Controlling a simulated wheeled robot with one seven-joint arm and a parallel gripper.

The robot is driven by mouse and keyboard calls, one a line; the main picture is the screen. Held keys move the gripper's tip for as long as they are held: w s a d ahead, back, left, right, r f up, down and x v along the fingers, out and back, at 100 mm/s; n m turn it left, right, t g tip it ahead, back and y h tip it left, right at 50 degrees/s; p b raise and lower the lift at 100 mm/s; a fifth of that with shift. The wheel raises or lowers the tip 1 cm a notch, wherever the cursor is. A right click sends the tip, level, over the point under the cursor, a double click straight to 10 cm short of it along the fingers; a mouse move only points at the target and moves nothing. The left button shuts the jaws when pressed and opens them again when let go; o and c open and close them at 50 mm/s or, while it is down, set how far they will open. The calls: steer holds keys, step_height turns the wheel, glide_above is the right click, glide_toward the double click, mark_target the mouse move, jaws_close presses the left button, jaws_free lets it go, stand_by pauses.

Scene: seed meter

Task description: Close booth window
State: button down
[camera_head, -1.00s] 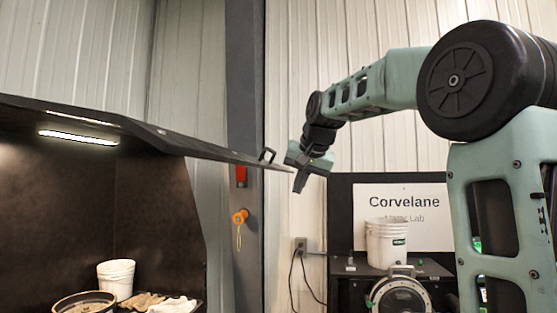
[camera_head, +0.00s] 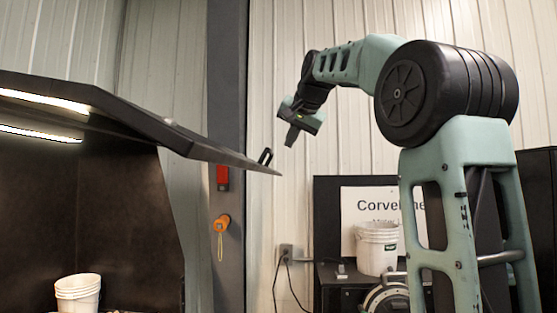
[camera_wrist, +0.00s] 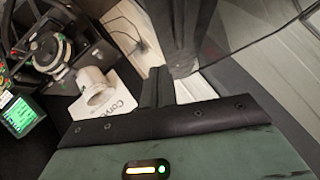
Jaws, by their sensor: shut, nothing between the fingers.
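The booth window (camera_head: 150,122) is a dark-framed panel, raised and sticking out from the booth's top, sloping down to the right in the head view. A small black handle (camera_head: 265,156) stands near its right end. My gripper (camera_head: 290,141) is shut and empty, pointing down. In the picture it sits just above and to the right of the handle, with a gap between them. How far apart they are in depth I cannot tell.
The dark booth holds a white bucket (camera_head: 78,294) under a lit lamp (camera_head: 40,133). A grey post (camera_head: 228,120) with an orange hook (camera_head: 221,224) stands behind the window's end. A sign (camera_head: 365,207) and another white bucket (camera_head: 377,246) are at right.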

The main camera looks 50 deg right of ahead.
steer(key=w+f+p, duration=0.2)
steer(key=w+f, duration=0.2)
steer(key=f, duration=0.2)
steer(key=shift+w+p, duration=0.2)
steer(key=shift+p, duration=0.1)
steer(key=shift+f, duration=0.15)
